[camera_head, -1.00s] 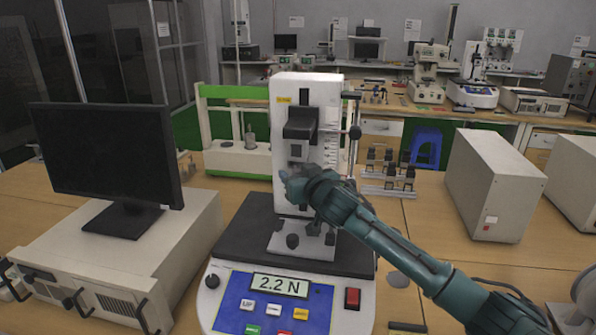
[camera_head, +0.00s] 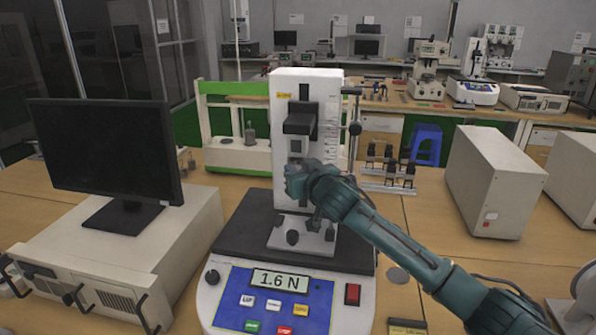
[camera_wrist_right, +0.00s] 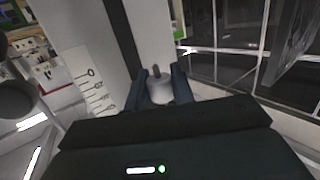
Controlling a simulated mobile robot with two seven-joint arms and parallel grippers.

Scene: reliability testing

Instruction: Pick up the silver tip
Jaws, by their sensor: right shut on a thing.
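The silver tip (camera_wrist_right: 160,88) is a short light-grey cylinder with a thin darker peg on its end, seen in the right wrist view. My right gripper (camera_wrist_right: 159,90) is shut on it, one dark finger on each side. In the head view my right gripper (camera_head: 294,181) is in front of the white column of the force test stand (camera_head: 333,113), below its dark head (camera_head: 300,122). The tip is hidden there by the gripper. I cannot tell whether the tip touches the stand. My left gripper is not in view.
The stand's display (camera_head: 280,281) reads 1.6 N. A black monitor (camera_head: 105,150) stands on a white unit (camera_head: 160,245) at left. A rack of small dark fixtures (camera_head: 388,168) is behind my right arm. A white box (camera_head: 495,185) is at right.

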